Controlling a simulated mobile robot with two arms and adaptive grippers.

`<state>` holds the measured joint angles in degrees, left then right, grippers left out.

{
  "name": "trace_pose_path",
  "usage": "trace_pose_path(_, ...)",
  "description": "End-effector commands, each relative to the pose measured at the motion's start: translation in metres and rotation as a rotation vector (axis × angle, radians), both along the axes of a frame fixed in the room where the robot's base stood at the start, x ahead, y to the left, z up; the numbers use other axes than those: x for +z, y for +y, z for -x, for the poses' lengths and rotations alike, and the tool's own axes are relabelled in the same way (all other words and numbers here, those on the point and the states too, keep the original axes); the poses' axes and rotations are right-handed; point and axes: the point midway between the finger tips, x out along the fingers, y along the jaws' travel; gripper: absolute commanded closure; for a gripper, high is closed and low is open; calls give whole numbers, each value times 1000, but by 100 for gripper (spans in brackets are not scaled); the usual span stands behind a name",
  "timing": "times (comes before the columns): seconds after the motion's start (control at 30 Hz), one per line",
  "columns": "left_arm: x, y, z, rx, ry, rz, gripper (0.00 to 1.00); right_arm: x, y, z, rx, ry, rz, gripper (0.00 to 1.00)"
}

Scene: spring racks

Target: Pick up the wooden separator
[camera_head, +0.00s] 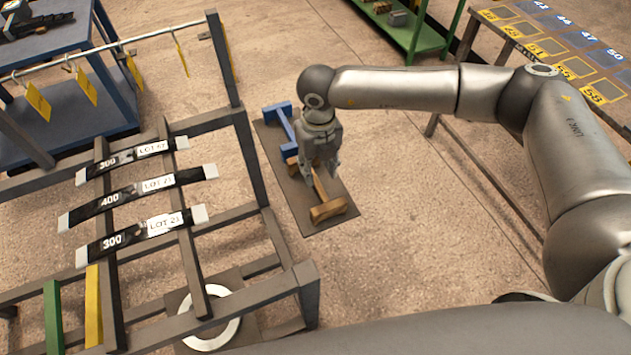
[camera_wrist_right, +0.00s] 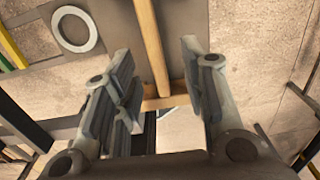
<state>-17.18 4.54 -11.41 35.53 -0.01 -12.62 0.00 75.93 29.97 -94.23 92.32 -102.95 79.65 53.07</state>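The wooden separator (camera_head: 328,210) is a light brown bar with a crosspiece at each end, lying on a dark flat board (camera_head: 345,222) in the head view. Its bar also runs down the middle of the right wrist view (camera_wrist_right: 150,45), with the far crosspiece (camera_wrist_right: 165,102) lower down. My right gripper (camera_head: 320,172) is over the separator and hides part of it. Its fingers (camera_wrist_right: 160,80) are spread, one on each side of the bar, with gaps between. It holds nothing. My left gripper is not in view.
A blue separator (camera_head: 278,122) lies on the same board, beyond the wooden one. A metal rack (camera_head: 290,285) with black labelled strips (camera_head: 120,198) stands left of the board. A numbered table (camera_head: 560,45) is at the upper right. Floor is clear right of the board.

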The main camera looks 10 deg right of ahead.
Motion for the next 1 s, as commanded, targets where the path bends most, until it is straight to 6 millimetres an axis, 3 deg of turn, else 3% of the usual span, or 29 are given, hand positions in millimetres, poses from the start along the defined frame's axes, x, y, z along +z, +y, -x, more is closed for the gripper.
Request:
trace_pose_path(0.27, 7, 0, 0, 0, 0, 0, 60, -25, 1, 0, 0, 0, -2, 61)
trace_pose_path(0.6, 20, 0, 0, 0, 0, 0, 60, -70, 6, -2, 1, 2, -4, 61)
trace_pose_path(0.87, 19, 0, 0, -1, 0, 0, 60, -74, 5, -3, 1, 0, -4, 61)
trace_pose_path(1.0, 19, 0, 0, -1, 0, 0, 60, -74, 6, -3, 1, 0, -4, 76)
